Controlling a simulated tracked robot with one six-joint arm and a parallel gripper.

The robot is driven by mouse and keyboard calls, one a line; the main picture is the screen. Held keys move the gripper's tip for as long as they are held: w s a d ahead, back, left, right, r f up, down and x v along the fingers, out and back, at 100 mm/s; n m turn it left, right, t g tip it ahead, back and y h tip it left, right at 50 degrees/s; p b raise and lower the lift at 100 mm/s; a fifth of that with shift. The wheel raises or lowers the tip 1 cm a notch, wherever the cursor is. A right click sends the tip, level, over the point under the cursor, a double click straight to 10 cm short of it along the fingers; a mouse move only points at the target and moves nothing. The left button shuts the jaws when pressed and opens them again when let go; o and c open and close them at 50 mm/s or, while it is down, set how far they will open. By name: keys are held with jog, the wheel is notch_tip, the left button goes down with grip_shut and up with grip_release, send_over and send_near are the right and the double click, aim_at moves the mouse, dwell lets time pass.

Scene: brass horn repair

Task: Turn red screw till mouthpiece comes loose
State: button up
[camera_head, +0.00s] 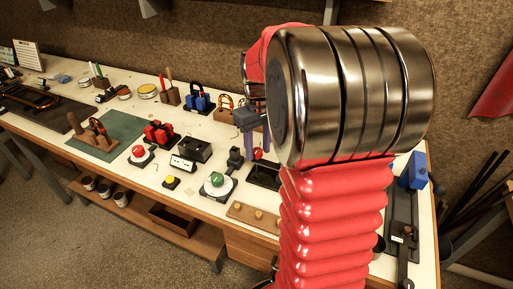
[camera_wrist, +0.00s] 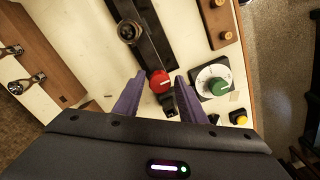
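The red screw (camera_wrist: 160,82) has a round red head with a pale mark and sits at the end of a long dark fixture (camera_wrist: 151,40) in the wrist view. My gripper (camera_wrist: 160,80) is open, its two purple fingers on either side of the red head in the picture. A gap shows on both sides. I cannot tell how far the fingertips are above it. In the head view the red screw (camera_head: 257,154) shows below my gripper (camera_head: 261,143), partly hidden by it. I cannot make out the mouthpiece for certain.
A white dial with a green knob (camera_wrist: 219,87) stands close right of the fixture, with a yellow button (camera_wrist: 241,119) beyond. A wooden board with metal hooks (camera_wrist: 30,60) lies to the left. Red blocks (camera_head: 160,133) and other tools crowd the bench.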

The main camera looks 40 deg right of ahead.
jog(key=c, duration=0.7)
jog(key=shift+a, duration=0.25)
jog(key=shift+c, duration=0.6)
jog(key=shift+d, duration=0.15)
jog(key=shift+m, duration=0.5)
jog(key=m, duration=0.2)
jog(key=shift+m, duration=0.3)
jog(key=m, duration=1.2)
jog(key=shift+d+m, duration=0.1)
jog(key=shift+m, duration=0.2)
jog(key=m, duration=0.5)
jog(key=shift+m, duration=0.3)
